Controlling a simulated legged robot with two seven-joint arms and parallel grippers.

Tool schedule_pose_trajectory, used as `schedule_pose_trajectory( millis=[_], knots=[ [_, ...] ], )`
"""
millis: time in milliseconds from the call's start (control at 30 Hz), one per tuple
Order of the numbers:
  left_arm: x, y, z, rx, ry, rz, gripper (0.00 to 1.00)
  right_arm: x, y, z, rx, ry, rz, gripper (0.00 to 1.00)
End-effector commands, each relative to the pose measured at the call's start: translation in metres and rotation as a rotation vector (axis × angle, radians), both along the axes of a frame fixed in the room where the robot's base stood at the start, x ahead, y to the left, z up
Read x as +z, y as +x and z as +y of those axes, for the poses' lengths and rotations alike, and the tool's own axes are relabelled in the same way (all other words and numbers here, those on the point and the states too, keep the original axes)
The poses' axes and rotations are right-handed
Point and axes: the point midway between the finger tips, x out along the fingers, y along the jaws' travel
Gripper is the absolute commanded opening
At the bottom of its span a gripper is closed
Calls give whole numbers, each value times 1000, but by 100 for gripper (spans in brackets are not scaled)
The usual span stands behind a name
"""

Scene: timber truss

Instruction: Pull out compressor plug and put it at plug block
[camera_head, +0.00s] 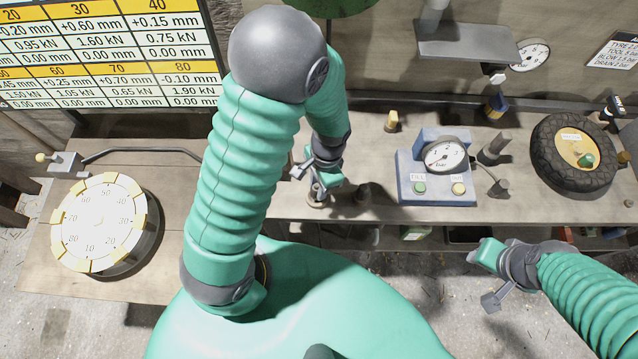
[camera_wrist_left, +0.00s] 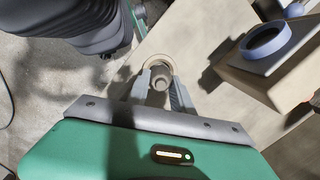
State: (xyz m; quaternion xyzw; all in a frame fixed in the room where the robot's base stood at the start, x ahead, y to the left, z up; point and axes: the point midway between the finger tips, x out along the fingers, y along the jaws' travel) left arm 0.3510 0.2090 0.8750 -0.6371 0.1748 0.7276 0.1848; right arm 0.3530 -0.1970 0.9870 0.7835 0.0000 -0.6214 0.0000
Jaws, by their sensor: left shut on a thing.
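My left gripper (camera_head: 317,188) reaches down to the bench and is shut on a small grey cylindrical piece, apparently the compressor plug. In the left wrist view my left gripper (camera_wrist_left: 158,88) has its fingers on either side of this grey plug (camera_wrist_left: 158,82), with a pale ring (camera_wrist_left: 157,60) around or behind it. In the head view the fingers largely hide the plug, and whether it is still seated cannot be told. I cannot clearly make out which thing is the plug block. My right gripper (camera_head: 488,280) hangs empty in front of the bench at the right, and its jaw opening is unclear.
A blue-grey gauge box (camera_head: 432,180) with two buttons stands right of my left gripper. A tyre (camera_head: 575,153) lies farther right. A round numbered dial (camera_head: 103,225) sits on the left bench. A yellow-topped peg (camera_head: 392,121) is behind.

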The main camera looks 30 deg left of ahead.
Motion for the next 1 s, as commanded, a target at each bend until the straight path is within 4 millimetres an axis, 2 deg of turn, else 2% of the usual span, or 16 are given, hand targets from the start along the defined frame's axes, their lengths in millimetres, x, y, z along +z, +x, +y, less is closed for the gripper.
schedule_pose_trajectory(
  millis=[500, 533, 700, 1000],
  knots=[
    [-17, 0, 0, 0, 0, -1, 0, -12, 0, 0, 0, 0, 0, 36],
    [-16, 0, 0, 0, 0, -1, 30, -11, 0, 0, 0, 0, 0, 36],
    [-15, 0, 0, 0, 0, -1, 52, -10, 0, 0, 0, 0, 0, 36],
    [-14, 0, 0, 0, 0, -1, 53, -10, 0, 0, 0, 0, 0, 36]
  ],
)
